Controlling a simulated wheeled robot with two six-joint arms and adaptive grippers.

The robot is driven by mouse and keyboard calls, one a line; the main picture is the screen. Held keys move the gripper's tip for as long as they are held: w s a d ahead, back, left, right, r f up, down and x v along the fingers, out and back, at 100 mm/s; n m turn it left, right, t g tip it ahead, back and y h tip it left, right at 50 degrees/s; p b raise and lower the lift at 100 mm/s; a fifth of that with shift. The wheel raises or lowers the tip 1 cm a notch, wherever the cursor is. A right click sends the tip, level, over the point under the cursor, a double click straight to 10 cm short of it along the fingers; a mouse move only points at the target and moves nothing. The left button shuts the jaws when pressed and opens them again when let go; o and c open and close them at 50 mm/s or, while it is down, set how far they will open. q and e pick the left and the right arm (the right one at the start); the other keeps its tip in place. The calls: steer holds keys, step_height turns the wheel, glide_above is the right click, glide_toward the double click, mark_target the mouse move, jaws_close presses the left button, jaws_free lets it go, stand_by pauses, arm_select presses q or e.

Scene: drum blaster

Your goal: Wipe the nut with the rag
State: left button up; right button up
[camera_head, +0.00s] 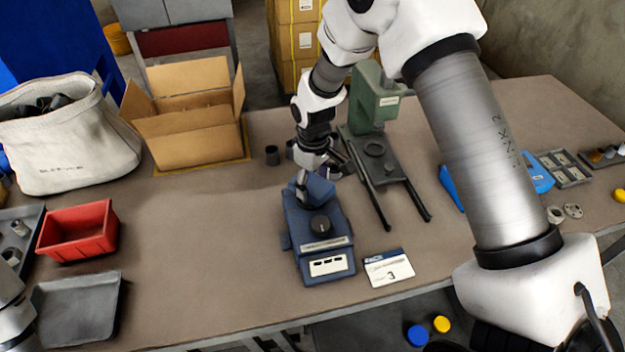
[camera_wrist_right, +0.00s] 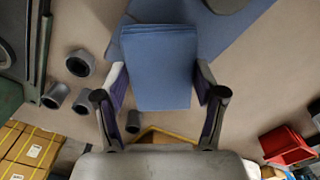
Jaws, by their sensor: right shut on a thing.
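My right gripper (camera_head: 308,190) is over the back of the blue bench device (camera_head: 325,248). It is shut on the folded blue rag (camera_head: 322,190). In the right wrist view the rag (camera_wrist_right: 158,65) hangs flat between the two fingers of the gripper (camera_wrist_right: 160,105). A dark round piece (camera_head: 320,225) sits on top of the device, just in front of the rag; I cannot tell if it is the nut. I cannot tell whether the rag touches the device. My left gripper is out of view; only part of my left arm shows at the lower left edge.
Dark hollow round parts (camera_wrist_right: 80,63) lie behind the device. A green press (camera_head: 374,105) stands behind right. A card (camera_head: 388,267) marked 3 lies beside the device. A red bin (camera_head: 78,231), grey tray (camera_head: 76,309) and open cardboard box (camera_head: 190,140) are left. The left-centre tabletop is clear.

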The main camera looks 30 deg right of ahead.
steer(key=shift+a, duration=0.25)
steer(key=shift+d, duration=0.15)
steer(key=shift+f, duration=0.35)
steer(key=shift+s, duration=0.1)
steer(key=shift+s+d+p, duration=0.15)
steer(key=shift+s+d, duration=0.05)
steer(key=shift+s, duration=0.3)
steer(key=shift+s+d+p, duration=0.15)
steer(key=shift+s+d, duration=0.05)
steer(key=shift+s, duration=0.25)
steer(key=shift+w, duration=0.1)
